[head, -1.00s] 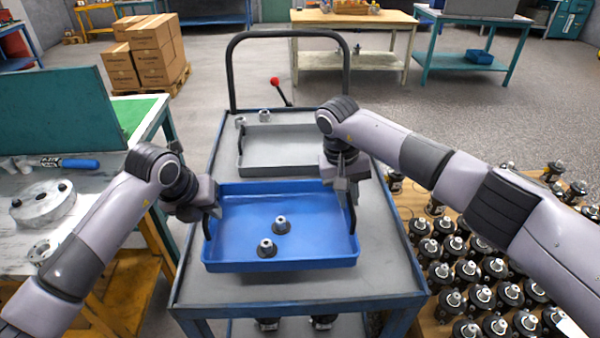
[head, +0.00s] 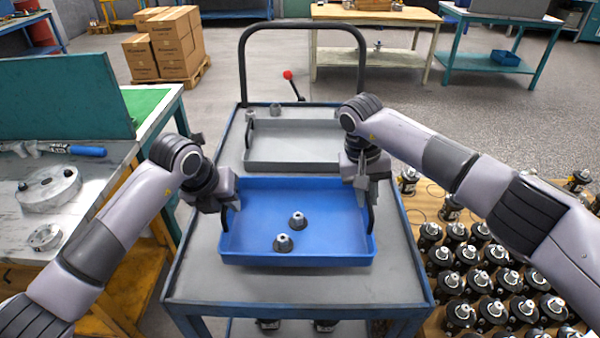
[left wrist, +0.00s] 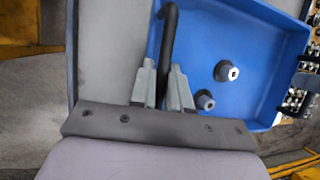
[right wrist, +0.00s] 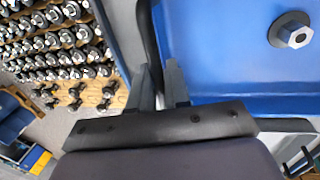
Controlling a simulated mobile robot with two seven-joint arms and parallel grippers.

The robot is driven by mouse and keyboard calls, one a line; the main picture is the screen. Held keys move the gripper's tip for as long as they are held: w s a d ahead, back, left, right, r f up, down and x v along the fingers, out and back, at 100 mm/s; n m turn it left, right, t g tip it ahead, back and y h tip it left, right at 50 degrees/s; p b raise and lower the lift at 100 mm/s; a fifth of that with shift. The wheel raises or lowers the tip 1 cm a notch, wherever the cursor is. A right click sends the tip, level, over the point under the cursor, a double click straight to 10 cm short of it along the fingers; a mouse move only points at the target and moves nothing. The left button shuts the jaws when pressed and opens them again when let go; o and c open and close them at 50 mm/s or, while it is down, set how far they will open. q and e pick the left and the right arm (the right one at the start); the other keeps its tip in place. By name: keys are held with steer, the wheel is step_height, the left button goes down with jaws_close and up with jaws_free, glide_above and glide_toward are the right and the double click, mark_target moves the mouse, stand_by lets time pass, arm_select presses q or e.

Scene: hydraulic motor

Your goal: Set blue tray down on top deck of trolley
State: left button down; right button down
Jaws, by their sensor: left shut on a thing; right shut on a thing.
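The blue tray (head: 330,208) is over the front part of the trolley's grey top deck (head: 290,286); I cannot tell whether it touches the deck. Two metal parts, a nearer one (head: 283,243) and a farther one (head: 298,221), stand in it. My left gripper (head: 228,200) is shut on the tray's left black handle, which shows in the left wrist view (left wrist: 168,45). My right gripper (head: 366,192) is shut on the right black handle, which shows in the right wrist view (right wrist: 150,40).
A grey tray (head: 292,165) sits on the deck behind the blue tray. The trolley's push bar (head: 303,30) and a red-knobbed lever (head: 288,75) rise at the back. A workbench (head: 100,190) stands left; many motor parts (head: 490,283) stand on a pallet at right.

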mark_target(237, 223)
arm_select(q)
steer(key=shift+f, duration=0.15)
arm_select(e)
steer(key=shift+f, duration=0.2)
